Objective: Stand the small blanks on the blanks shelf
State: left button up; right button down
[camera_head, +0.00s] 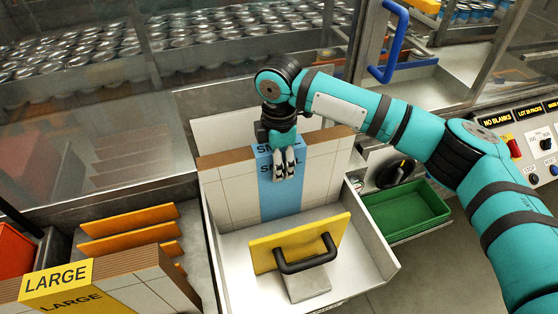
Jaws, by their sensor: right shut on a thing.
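The small blanks (232,191) are a wide, upright stack of white cartons with brown top edges and a blue SMALL band (281,202). They stand at the back of a white open-fronted tray (359,264), which may be the blanks shelf. My right gripper (284,172) points down at the top of the blue band and is shut on the small blanks; its fingers partly cover the label. How the rear of the stack is gripped is hidden. My left gripper is out of view.
A yellow plate with a black handle (301,242) stands in the tray before the stack. A green bin (404,210) sits right. Cans fill the conveyor behind glass.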

jog(key=c, duration=0.8)
grip_release()
jog(key=shift+f, duration=0.1)
notch_tip(320, 180, up, 11)
jog(key=b, duration=0.3)
jog(key=shift+a, duration=0.1)
jog(key=shift+r+b, duration=0.3)
jog(key=shift+r, duration=0.4)
jog(key=shift+f, duration=0.1)
